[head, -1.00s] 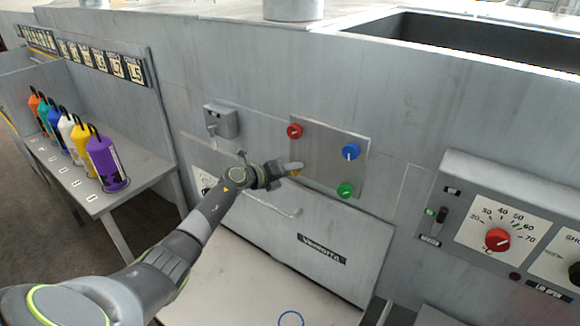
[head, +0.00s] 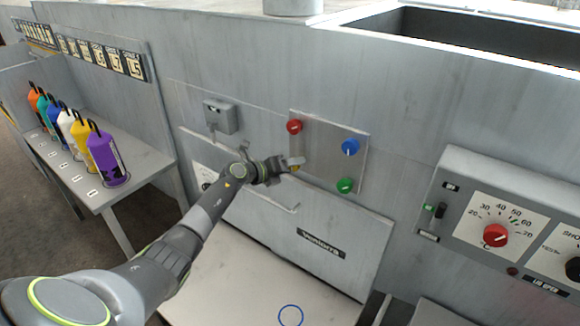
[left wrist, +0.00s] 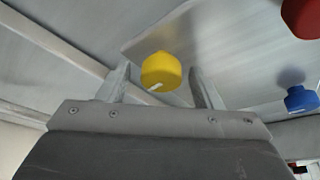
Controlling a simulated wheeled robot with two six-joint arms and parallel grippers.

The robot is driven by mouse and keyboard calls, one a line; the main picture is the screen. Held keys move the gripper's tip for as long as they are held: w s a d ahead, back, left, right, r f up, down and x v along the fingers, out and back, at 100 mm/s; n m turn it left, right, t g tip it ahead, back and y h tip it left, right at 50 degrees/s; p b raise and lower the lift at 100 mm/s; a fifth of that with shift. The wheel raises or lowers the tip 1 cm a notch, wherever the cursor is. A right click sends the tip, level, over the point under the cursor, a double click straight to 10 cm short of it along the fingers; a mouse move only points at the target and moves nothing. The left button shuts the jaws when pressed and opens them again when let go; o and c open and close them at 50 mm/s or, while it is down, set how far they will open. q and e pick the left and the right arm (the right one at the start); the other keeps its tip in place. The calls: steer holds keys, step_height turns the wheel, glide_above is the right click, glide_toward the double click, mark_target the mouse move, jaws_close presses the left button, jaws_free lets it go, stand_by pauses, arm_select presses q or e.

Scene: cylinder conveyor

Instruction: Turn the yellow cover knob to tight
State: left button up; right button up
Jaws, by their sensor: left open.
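The yellow cover knob (left wrist: 161,72) shows in the left wrist view with a short white mark low on its face. In the head view it is mostly hidden behind my left gripper (head: 291,165). In the left wrist view my left gripper (left wrist: 160,88) is open, with one finger on each side of the yellow knob. I cannot tell whether the fingers touch it. The knob belongs to a square metal cover plate (head: 322,148) that also carries a red knob (head: 294,127), a blue knob (head: 350,147) and a green knob (head: 345,185). My right gripper is not in view.
A hinged panel with a label (head: 320,243) lies below the plate. A control box with a red dial (head: 495,235) is at the right. A grey switch box (head: 221,117) is left of the plate. Coloured cylinders, such as the purple one (head: 106,158), stand on a shelf at the left.

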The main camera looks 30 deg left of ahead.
arm_select(q)
steer(key=b+v, duration=0.3)
steer(key=v, duration=1.4)
steer(key=shift+s, duration=0.2)
steer(key=shift+d, duration=0.1)
